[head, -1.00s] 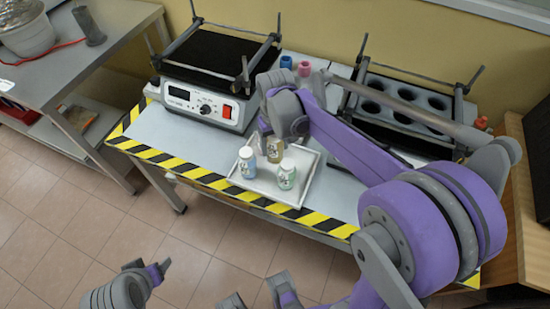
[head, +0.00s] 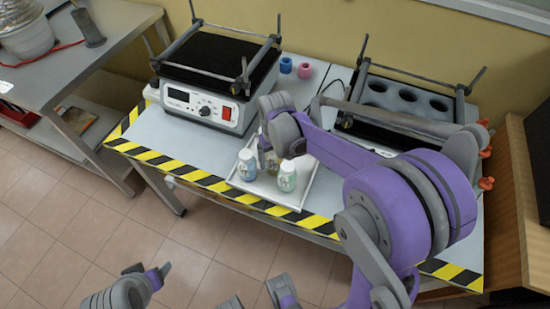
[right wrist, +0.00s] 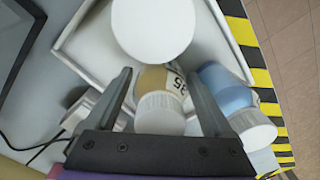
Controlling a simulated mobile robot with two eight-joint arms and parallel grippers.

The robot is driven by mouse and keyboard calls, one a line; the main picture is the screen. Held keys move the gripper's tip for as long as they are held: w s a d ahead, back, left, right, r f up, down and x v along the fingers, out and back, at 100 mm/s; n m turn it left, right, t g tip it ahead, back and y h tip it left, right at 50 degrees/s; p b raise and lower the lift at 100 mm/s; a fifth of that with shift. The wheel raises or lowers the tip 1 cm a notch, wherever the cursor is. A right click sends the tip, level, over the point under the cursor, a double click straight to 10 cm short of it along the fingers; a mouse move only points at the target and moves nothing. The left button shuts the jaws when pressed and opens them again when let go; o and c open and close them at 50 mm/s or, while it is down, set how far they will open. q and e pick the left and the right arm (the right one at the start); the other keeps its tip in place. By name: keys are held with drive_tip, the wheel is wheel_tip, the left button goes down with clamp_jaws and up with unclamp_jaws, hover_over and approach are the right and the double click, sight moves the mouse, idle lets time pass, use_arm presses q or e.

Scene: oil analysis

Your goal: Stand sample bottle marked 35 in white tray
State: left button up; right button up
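The amber sample bottle marked 35 (right wrist: 161,82) has a white cap and lies between the two fingers of my right gripper (right wrist: 160,75). The fingers look closed on its sides. In the head view the bottle (head: 270,162) is partly hidden by my right gripper (head: 266,142), low over or in the white tray (head: 242,184); I cannot tell whether its base touches. A blue bottle (head: 248,165) and a green bottle (head: 287,176) stand in the tray. In the right wrist view the blue bottle (right wrist: 228,88) is beside the right finger. My left gripper (head: 155,272) is over the floor, its fingers unclear.
A hotplate-like device (head: 205,100) stands behind the tray, and a rack with round holes (head: 402,100) at the back right. Yellow-black tape (head: 210,182) marks the table's front edge.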

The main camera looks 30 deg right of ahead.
drive_tip(key=shift+o, duration=0.4)
drive_tip(key=shift+r, duration=0.3)
wheel_tip(320, 180, up, 11)
drive_tip(key=shift+r+p, duration=0.2)
drive_tip(key=shift+p, duration=0.7)
drive_tip(key=shift+s+r, duration=0.15)
drive_tip(key=s+a+f+t, duration=0.2)
drive_tip(key=s+f, duration=0.1)
drive_tip(key=s, duration=0.5)
drive_tip(key=s+a+f+n+t, duration=0.1)
drive_tip(key=s+a+f+t, duration=0.1)
drive_tip(key=s, duration=0.6)
drive_tip(key=shift+s+a+f+t, duration=0.25)
drive_tip(key=shift+s+f+t, duration=0.15)
drive_tip(key=shift+f+t, duration=0.1)
